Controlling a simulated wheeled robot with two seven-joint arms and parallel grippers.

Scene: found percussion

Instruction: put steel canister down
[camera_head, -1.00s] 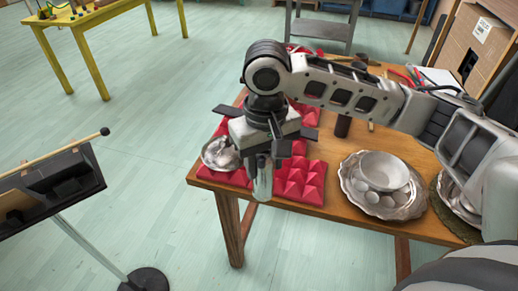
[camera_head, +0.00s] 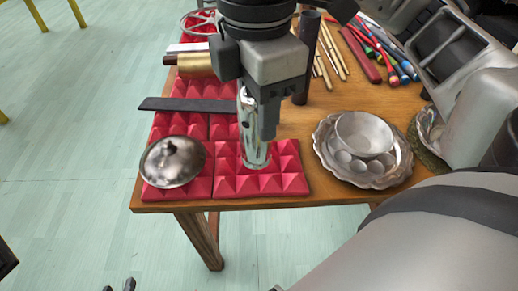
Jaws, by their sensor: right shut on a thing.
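My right gripper (camera_head: 262,105) is shut on the steel canister (camera_head: 253,135), a shiny upright cylinder. Its upper part is partly hidden by the gripper's fingers. The canister's lower end is over the front red pyramid foam pad (camera_head: 285,180), near the table's front edge. I cannot tell whether it touches the foam. Two small dark tips at the bottom left edge look like part of my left gripper (camera_head: 119,287). Most of it is cut off by the frame.
A domed metal lid (camera_head: 173,162) lies on the foam at left. A dark flat bar (camera_head: 190,104) lies behind it. A silver tray (camera_head: 390,172) with a bowl (camera_head: 362,133) stands at right. Sticks (camera_head: 330,55) and coloured mallets (camera_head: 385,50) lie at the back of the wooden table (camera_head: 300,125).

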